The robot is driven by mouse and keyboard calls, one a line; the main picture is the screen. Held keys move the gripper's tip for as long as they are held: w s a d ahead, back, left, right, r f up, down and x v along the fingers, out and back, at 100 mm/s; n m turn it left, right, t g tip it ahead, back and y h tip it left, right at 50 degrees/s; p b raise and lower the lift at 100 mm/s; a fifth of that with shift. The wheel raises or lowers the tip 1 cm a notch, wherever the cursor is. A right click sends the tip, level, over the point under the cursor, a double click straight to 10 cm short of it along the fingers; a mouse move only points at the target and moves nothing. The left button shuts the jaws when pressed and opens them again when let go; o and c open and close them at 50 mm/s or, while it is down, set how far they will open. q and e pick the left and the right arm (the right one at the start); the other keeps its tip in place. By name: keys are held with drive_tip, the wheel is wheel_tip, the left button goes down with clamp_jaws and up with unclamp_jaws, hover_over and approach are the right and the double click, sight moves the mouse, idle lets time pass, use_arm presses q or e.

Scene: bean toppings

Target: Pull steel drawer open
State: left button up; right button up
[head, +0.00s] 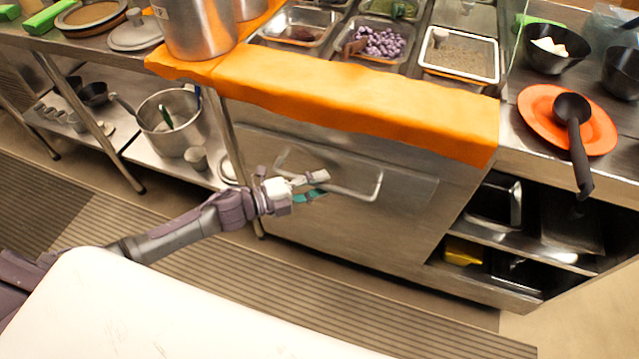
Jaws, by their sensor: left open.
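The steel drawer (290,213) is a flat metal front under the counter in the head view, and it looks shut. Its handle (352,194) is a long metal bar across the upper part of the front. My left gripper (322,183) is open, in front of the left-middle part of the handle. Its fingers point right and partly hide the bar. I cannot tell whether a finger touches the handle. My right gripper is not in view.
An orange cloth (360,95) hangs over the counter edge above the drawer. Topping trays (459,80) sit behind it. A ladle (573,125) lies on an orange plate (537,108) at right. Open shelves with a pot (185,135) stand left. Striped floor mats lie below.

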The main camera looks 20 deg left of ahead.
use_arm(q)
drive_tip(key=shift+w+d, duration=0.25)
clamp_jaws()
drive_tip(key=shift+f, duration=0.1)
